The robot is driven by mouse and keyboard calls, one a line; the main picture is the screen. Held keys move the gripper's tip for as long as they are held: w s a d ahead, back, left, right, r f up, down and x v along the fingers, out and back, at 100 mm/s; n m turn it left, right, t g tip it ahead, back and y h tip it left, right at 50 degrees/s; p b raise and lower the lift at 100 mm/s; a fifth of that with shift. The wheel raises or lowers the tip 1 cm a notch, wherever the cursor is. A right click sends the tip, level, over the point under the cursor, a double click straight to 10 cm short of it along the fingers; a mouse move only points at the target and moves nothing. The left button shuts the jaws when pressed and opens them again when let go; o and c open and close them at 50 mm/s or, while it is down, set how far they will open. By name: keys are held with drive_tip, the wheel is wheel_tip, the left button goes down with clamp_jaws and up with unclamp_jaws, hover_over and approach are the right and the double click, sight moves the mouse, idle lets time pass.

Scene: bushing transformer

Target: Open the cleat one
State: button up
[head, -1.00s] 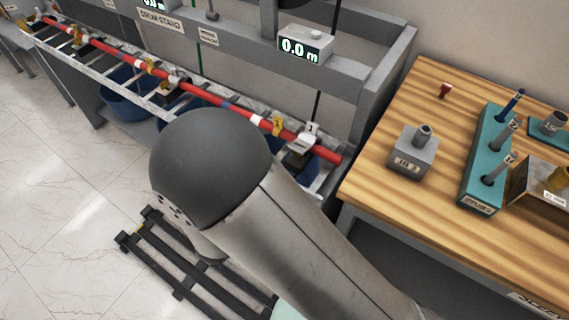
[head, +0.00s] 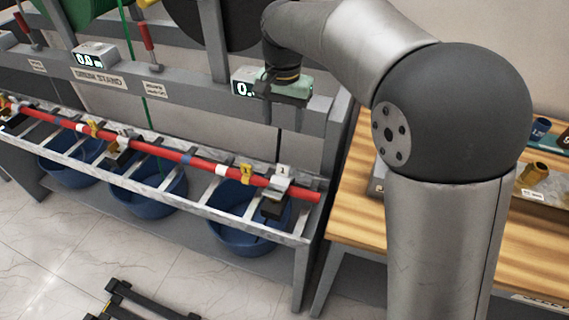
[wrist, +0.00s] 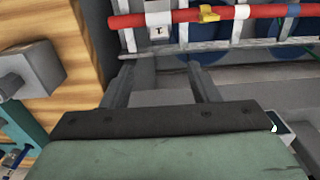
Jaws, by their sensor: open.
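Cleat one (head: 281,178) is a pale clamp marked 1 around the red cable (head: 200,163), near the cable's right end; a dark block hangs below it. It also shows at the top of the wrist view (wrist: 157,20), beyond my fingers. My gripper (head: 286,118) is open and empty, pointing down above cleat one and apart from it. In the wrist view its two fingers (wrist: 160,72) are spread, with grey frame between them. I cannot tell whether the cleat is latched.
A yellow tag (head: 246,173) sits on the cable left of cleat one. Blue tubs (head: 250,235) stand under the rack. A display box (head: 243,82) is on the beam beside my gripper. The wooden bench (head: 350,225) is at right, with a grey block (wrist: 30,68) on it.

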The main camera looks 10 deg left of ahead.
sight(283, 165)
wheel_tip(283, 165, down, 16)
drive_tip(key=shift+r+p, duration=0.15)
drive_tip(key=shift+p, duration=0.2)
